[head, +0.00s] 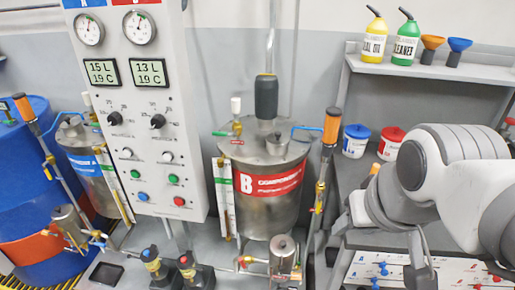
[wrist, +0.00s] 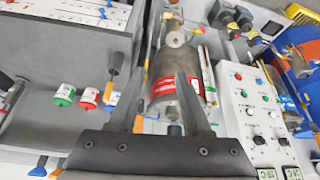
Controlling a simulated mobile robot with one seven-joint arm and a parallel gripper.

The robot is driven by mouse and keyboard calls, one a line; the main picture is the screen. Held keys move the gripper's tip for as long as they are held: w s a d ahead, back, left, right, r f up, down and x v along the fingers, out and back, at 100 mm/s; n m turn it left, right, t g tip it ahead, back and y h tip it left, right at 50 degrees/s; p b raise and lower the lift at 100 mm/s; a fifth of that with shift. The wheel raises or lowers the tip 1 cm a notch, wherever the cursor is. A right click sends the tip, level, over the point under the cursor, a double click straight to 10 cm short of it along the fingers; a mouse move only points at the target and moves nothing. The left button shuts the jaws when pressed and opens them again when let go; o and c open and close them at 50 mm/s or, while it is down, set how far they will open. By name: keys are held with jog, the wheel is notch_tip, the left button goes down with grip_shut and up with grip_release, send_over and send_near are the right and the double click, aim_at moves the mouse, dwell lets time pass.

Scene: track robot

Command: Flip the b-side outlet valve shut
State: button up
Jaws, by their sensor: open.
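The steel B tank (head: 270,215) with a red label stands at the centre of the head view, and it shows between my fingers in the wrist view (wrist: 185,65). Below it are brass fittings with a small red-orange handle (head: 243,263) beside a small steel canister (head: 283,258). I cannot tell for certain which handle is the b-side outlet valve. In the wrist view my gripper (wrist: 165,75) is open, with nothing visible between the fingers. The fingers partly cover the tank.
An upright pipe with an orange top (head: 332,125) stands between the tank and my arm. A control panel (head: 140,110) and a blue drum (head: 30,185) are to the left. White tubs (head: 356,146) sit on the right bench, and a shelf (head: 430,68) holds bottles and funnels.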

jog(key=w+a+f+n+g+b, duration=0.2)
jog(key=w+a+f+n+b, duration=0.15)
jog(key=w+a+f, duration=0.35)
jog(key=n+g+h+b, duration=0.1)
jog(key=n+g+b, duration=0.1)
jog(key=n+b, duration=0.5)
send_over(241, 260)
jog(key=s+a+b, duration=0.1)
jog(key=s, duration=0.1)
notch_tip(241, 260, down, 26)
jog(key=shift+m, duration=0.35)
jog(key=f+b, duration=0.1)
jog(key=f, duration=0.4)
jog(key=w+d+f+b, duration=0.1)
jog(key=f, duration=0.5)
jog(key=w+f+b, duration=0.1)
jog(key=f+b, duration=0.1)
jog(key=f, duration=0.4)
jog(key=shift+w+d, duration=0.15)
jog(key=shift+d, duration=0.05)
grip_shut()
